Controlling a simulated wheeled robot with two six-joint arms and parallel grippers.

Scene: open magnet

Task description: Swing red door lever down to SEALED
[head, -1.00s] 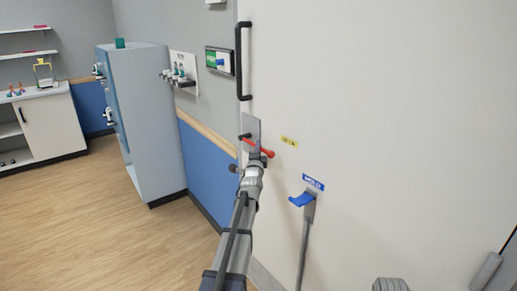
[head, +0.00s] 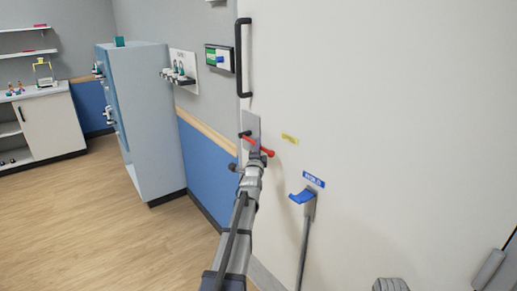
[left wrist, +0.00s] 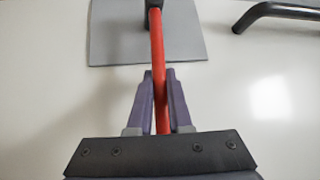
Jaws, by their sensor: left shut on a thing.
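The red door lever (head: 267,152) sticks out from a grey plate (head: 252,124) on the pale door, below the black handle. In the head view it slopes down to the right. My left gripper (head: 255,148) is at the lever. In the left wrist view, the purple fingers (left wrist: 160,100) are shut on the red lever (left wrist: 157,50), one on each side. The lever's dark pivot end sits on the grey plate (left wrist: 185,40).
The black door handle (head: 244,60) stands above the lever.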

